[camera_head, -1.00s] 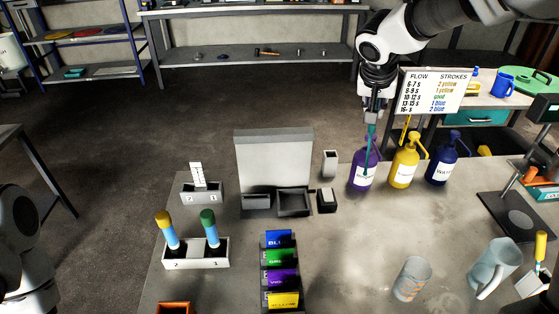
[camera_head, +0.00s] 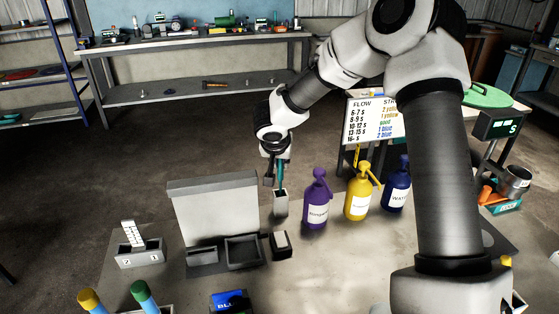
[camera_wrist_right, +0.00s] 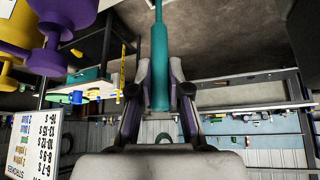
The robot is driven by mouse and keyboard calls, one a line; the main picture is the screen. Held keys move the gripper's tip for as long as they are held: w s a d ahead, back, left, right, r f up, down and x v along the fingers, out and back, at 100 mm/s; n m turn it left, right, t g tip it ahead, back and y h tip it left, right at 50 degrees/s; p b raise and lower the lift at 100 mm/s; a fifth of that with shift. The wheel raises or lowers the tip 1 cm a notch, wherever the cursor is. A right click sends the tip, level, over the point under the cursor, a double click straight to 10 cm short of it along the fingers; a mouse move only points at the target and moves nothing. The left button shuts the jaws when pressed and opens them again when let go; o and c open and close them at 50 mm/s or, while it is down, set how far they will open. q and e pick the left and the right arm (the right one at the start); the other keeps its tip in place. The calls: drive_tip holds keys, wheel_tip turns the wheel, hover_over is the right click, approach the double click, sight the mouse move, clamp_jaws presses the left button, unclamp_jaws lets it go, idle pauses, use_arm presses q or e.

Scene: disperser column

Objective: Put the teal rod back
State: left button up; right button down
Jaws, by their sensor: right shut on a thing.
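The teal rod (camera_head: 280,173) is held upright in my right gripper (camera_head: 275,160), which is shut on it. In the right wrist view the teal rod (camera_wrist_right: 159,65) runs between the two fingers of the right gripper (camera_wrist_right: 159,88). My left gripper is not in view.
Purple (camera_head: 316,203), yellow (camera_head: 358,196) and blue (camera_head: 397,188) pump bottles stand right of the holder. A grey upright panel (camera_head: 215,205) stands left of it. A small dark block (camera_head: 281,246) sits in front. My right arm covers the table's right side.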

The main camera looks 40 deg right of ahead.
drive_tip(key=shift+s+a+r, duration=0.1)
drive_tip(key=shift+r, duration=0.05)
drive_tip(key=shift+f+b, duration=0.2)
drive_tip(key=shift+b, duration=0.2)
drive_tip(key=c, duration=1.1)
unclamp_jaws()
drive_tip(key=shift+c, duration=0.2)
drive_tip(key=shift+r+p, duration=0.45)
drive_tip(key=shift+p, duration=0.15)
drive_tip(key=b+v, duration=0.2)
drive_tip(key=v, duration=0.9)
drive_tip(key=shift+s+a+r, duration=0.2)
